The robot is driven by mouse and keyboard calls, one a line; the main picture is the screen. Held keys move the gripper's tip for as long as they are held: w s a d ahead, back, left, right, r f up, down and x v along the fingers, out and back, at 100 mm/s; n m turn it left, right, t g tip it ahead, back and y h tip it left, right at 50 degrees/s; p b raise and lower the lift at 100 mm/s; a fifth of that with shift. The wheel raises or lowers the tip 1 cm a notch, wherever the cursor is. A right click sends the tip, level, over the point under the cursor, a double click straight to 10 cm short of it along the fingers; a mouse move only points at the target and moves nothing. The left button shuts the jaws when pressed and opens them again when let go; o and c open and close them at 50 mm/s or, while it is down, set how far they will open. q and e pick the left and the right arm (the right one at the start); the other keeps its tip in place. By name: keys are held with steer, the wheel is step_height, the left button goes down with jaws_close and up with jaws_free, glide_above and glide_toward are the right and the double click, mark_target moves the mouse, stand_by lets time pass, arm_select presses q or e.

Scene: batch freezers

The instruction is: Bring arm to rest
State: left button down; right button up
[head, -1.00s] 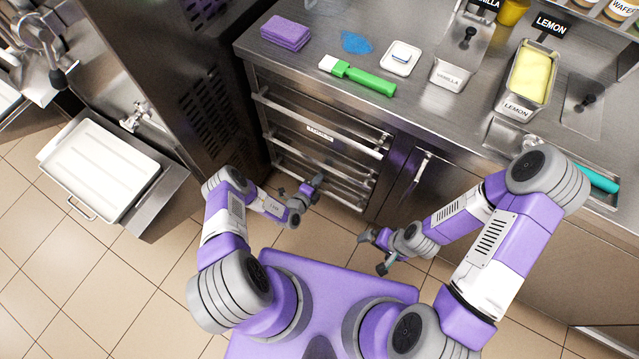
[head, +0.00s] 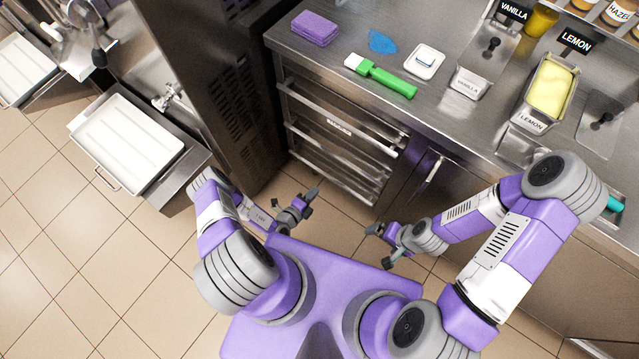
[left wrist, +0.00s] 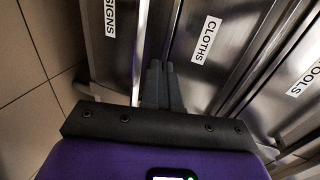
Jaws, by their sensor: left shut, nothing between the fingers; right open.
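My left gripper (head: 308,200) is shut and empty, in front of the drawer stack and above the tiled floor. In the left wrist view its two fingers (left wrist: 160,88) lie together, pointing toward the drawer fronts, with a drawer labelled CLOTHS (left wrist: 207,40) ahead. My left arm is bent and held low beside my purple base. My right gripper (head: 378,246) is open and empty, low in front of the cabinet door, with the right arm bent at the elbow near the counter edge.
The steel drawers (head: 335,130) appear shut. A white tray (head: 128,143) sits at left. Tiled floor is open at lower left.

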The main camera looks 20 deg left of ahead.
arm_select(q)
steer(key=shift+s+a+r, duration=0.1)
steer(key=shift+s, duration=0.3)
steer(key=s+d+r+m+g+h+p, duration=0.1)
steer(key=s+d+r+m+g+h, duration=0.25)
steer(key=d+r+m+h, duration=0.45)
steer(key=s+d+r+m+g+p, duration=0.1)
steer(key=s+d+r+m+g, duration=0.15)
steer(key=s+m+g, duration=0.4)
steer(key=s+d+r+m+g+p, duration=0.1)
steer(key=s+d+r+m+g, duration=0.2)
steer(key=m, duration=0.6)
steer(key=s+a+r+m+g+y+p, duration=0.15)
steer(key=s+a+m+g+y, duration=0.3)
steer(key=m, duration=0.85)
steer(key=w+r+m+t+y, duration=0.3)
steer(key=w+r+m, duration=0.3)
steer(key=m, duration=0.5)
steer(key=shift+a+r+m+t+p, duration=0.35)
steer(key=shift+r+t+p, duration=0.1)
steer(key=shift+r+t, duration=0.25)
